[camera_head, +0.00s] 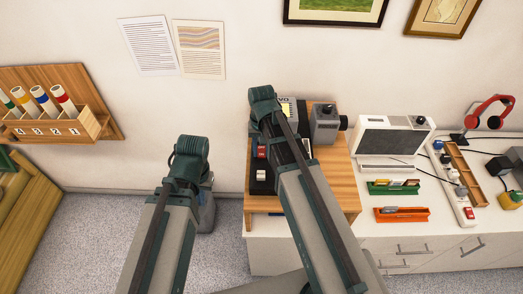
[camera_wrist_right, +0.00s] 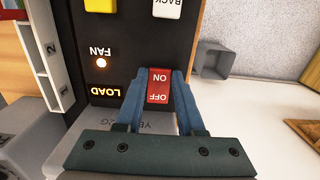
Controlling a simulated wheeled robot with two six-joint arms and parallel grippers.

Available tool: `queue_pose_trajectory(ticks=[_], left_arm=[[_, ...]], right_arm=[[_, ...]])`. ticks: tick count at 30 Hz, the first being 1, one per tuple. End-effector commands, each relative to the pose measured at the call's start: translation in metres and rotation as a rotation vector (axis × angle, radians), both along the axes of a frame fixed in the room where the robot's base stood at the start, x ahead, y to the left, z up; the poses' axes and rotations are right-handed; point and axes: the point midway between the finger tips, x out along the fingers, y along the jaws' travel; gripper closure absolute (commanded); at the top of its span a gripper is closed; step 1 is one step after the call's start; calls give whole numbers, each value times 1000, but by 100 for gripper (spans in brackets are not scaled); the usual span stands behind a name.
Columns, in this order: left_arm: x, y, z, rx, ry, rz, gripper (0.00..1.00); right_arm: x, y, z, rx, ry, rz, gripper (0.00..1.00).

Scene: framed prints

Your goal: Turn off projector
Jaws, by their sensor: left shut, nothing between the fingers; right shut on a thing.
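The projector's black control panel (camera_wrist_right: 120,25) fills the middle of the right wrist view. In the head view the red switch (camera_head: 261,152) shows just left of my right arm, which covers much of the projector. My left gripper (camera_head: 190,160) is apart from the projector, to its left, shut and empty; its fingertips are hidden.
The projector stands on a wooden stand (camera_head: 333,185) on a white cabinet (camera_head: 440,245). A grey bin (camera_head: 206,215) is on the carpet behind my left arm. A white screen box (camera_head: 385,140), trays, a power strip (camera_head: 452,185) and red headphones (camera_head: 490,112) lie right.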

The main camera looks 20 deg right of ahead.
Motion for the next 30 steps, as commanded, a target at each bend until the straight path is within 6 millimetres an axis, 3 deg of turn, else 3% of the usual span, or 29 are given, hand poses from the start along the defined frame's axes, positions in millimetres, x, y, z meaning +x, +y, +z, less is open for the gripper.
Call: queue_pose_trajectory(ticks=[9, 21, 22, 26, 30], left_arm=[[0, 0, -7, 0, 0, 0, 100], [0, 0, -8, 0, 0, 0, 100], [0, 0, -8, 0, 0, 0, 100], [0, 0, -8, 0, 0, 0, 100], [0, 0, -8, 0, 0, 0, 100]], right_arm=[[12, -2, 2, 72, 247, 0, 100], [8, -2, 4, 82, 285, 1, 100], [8, -2, 4, 82, 285, 1, 59], [8, -2, 4, 82, 284, 0, 36], [8, -2, 4, 82, 284, 0, 32]])
